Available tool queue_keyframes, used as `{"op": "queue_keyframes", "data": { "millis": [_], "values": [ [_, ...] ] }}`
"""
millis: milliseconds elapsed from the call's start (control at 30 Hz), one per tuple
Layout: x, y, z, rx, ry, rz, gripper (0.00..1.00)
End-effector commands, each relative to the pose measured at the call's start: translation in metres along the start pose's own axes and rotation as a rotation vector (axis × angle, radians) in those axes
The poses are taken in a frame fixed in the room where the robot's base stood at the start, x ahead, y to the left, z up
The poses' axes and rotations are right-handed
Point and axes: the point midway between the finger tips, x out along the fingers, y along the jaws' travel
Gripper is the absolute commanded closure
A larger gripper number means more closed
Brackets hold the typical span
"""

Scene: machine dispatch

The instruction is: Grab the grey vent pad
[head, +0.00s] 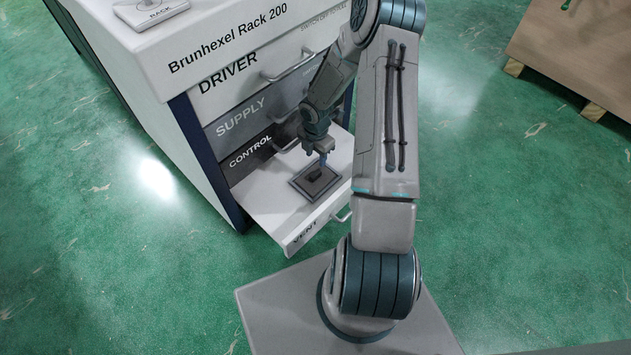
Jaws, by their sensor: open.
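The grey vent pad (309,185) is a flat, dark-edged square with a small dark raised part in its middle. It lies in the pulled-out bottom drawer (275,208), whose front is marked VENT. My gripper (322,163) points down over the far right part of the pad, close to its raised part. It is open, and nothing shows between its fingers. The fingers are small here, and I cannot tell whether they touch the pad.
The white rack (125,45) stands behind the open drawer, with the DRIVER, SUPPLY and CONTROL drawers (262,148) shut above it. The drawer handles stick out near my arm. A wooden pallet or crate (575,50) is at the upper right. The green floor is clear around.

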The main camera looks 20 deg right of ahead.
Motion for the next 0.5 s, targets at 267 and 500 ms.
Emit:
{"op": "queue_keyframes", "data": {
  "millis": [267, 500],
  "values": [
    [0.046, 0.000, 0.000, 0.001, -0.001, -0.001, 0.58],
    [0.058, -0.001, -0.001, 0.002, 0.000, -0.002, 0.58]
  ]
}}
